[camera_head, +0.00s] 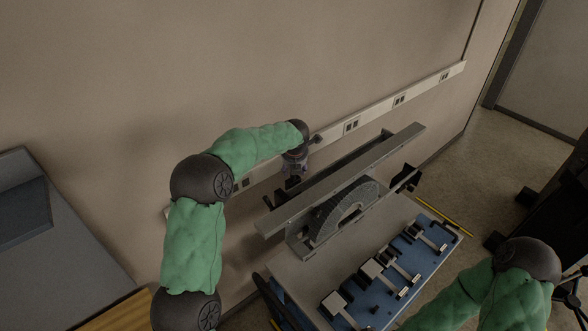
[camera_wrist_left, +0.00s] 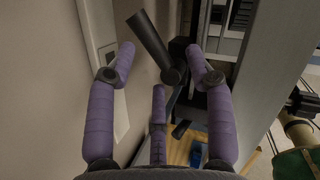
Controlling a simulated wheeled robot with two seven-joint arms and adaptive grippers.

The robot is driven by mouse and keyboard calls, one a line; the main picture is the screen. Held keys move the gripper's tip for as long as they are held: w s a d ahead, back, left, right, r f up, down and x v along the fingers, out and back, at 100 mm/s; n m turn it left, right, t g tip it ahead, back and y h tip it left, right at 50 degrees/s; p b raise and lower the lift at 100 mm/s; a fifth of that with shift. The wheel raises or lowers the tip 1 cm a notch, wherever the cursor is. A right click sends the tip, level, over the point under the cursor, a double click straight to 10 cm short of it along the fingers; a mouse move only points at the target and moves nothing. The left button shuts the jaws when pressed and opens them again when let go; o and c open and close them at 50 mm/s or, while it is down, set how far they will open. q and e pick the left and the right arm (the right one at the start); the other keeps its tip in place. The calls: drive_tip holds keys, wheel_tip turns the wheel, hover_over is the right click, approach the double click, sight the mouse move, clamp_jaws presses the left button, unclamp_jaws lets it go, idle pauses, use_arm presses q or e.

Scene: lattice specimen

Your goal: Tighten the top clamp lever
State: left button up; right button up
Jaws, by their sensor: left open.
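The black clamp lever (camera_wrist_left: 150,42) shows in the left wrist view. Its handle slants from the upper left down to a round pivot beside the fixture. My left gripper (camera_wrist_left: 160,60) has purple segmented fingers, spread open around the pivot area. The lever lies between the two outer fingers, with the third finger below it. I cannot tell whether any finger touches it. In the head view, my left gripper (camera_head: 294,165) is at the far left side of the metal fixture (camera_head: 345,178), near the wall, and hides most of the lever area. My right gripper is out of view.
The fixture's long rail and toothed half wheel (camera_head: 345,210) stand on a bench. A blue tray (camera_head: 436,247) with several small clamps lies in front. The wall and its outlet strip (camera_head: 400,101) are close behind my left gripper. A grey table (camera_head: 60,260) stands at left.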

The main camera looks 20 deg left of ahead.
use_arm(q)
drive_tip(key=shift+v, duration=1.9)
